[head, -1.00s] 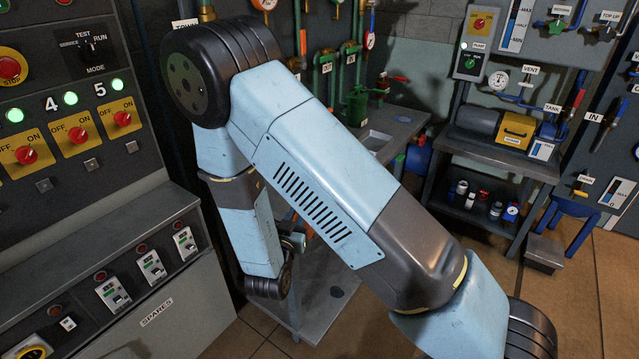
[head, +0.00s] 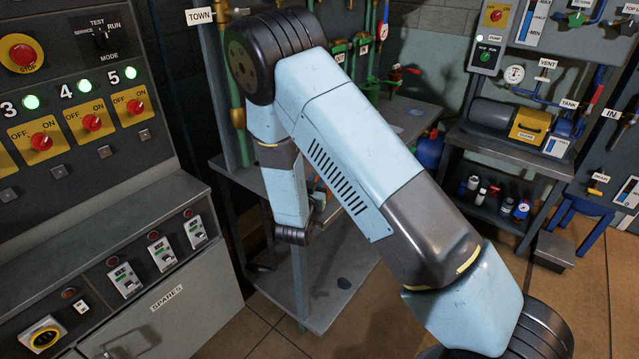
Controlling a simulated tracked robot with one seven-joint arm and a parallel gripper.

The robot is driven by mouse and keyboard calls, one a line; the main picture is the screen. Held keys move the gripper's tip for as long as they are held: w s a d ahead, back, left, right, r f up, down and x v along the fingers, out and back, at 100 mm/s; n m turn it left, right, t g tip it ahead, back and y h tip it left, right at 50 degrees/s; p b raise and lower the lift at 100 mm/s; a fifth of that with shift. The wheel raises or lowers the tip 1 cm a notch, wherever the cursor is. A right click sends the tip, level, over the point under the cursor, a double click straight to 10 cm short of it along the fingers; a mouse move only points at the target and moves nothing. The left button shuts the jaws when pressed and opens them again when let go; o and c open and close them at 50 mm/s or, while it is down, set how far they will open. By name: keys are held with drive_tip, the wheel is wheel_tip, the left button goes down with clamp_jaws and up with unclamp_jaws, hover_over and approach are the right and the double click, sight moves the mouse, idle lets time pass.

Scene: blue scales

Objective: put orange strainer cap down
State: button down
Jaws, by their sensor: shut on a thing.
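My arm (head: 350,150) crosses the middle of the head view. It bends at a dark joint at the top, and its forearm (head: 290,195) hangs down over the grey two-level bench (head: 345,290). The wrist end (head: 293,235) is in front of the bench's open space, between the upper top and the lower shelf. I cannot make out the orange strainer cap.
A control panel (head: 75,90) and a grey cabinet (head: 130,270) stand close on the left. Green pipes and valves (head: 390,85) rise behind the bench. A pump stand (head: 500,150) and a blue stool (head: 585,215) are at the right. The lower shelf looks largely bare.

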drive_tip(key=shift+s+a+f, duration=0.1)
drive_tip(key=shift+f, duration=0.15)
drive_tip(key=c, duration=1)
unclamp_jaws()
